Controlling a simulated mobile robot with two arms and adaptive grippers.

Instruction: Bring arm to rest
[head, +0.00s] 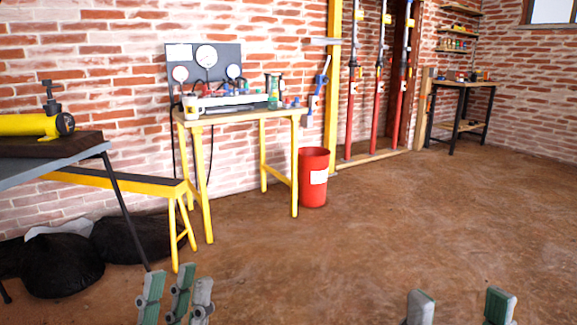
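My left gripper (176,285) shows at the bottom left, its grey fingers with green pads pointing up. The fingers stand apart with narrow gaps and nothing is seen between them. My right gripper (460,300) shows only by its fingertips at the bottom edge, right of the middle. These tips are wide apart with only bare floor seen between them. Both grippers appear in front of the brown floor and touch nothing that I can see. The arms behind the grippers are out of the picture.
A yellow-legged workbench (243,117) with gauges stands at the brick wall, beside a red bin (313,178). A grey table (50,166) and black bags (62,265) are at the left. A dark table (465,84) stands far right. The middle and right floor is clear.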

